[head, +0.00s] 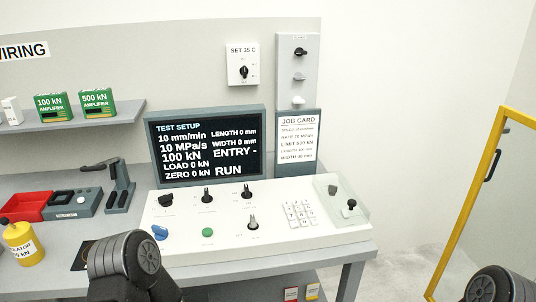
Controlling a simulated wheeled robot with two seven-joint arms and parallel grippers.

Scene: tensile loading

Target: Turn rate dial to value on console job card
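The screen (205,145) shows 10 mm/min, 10 MPa/s and 100 kN. Dark links of my arms show at the lower left and lower right; neither gripper's fingers show.
A blue knob (160,232), green button (207,232), keypad (299,212) and clear-covered switch (340,200) share the console. A red tray (22,206), grey device (118,190) and yellow canister (22,243) stand left. A yellow-framed door (468,200) is right.

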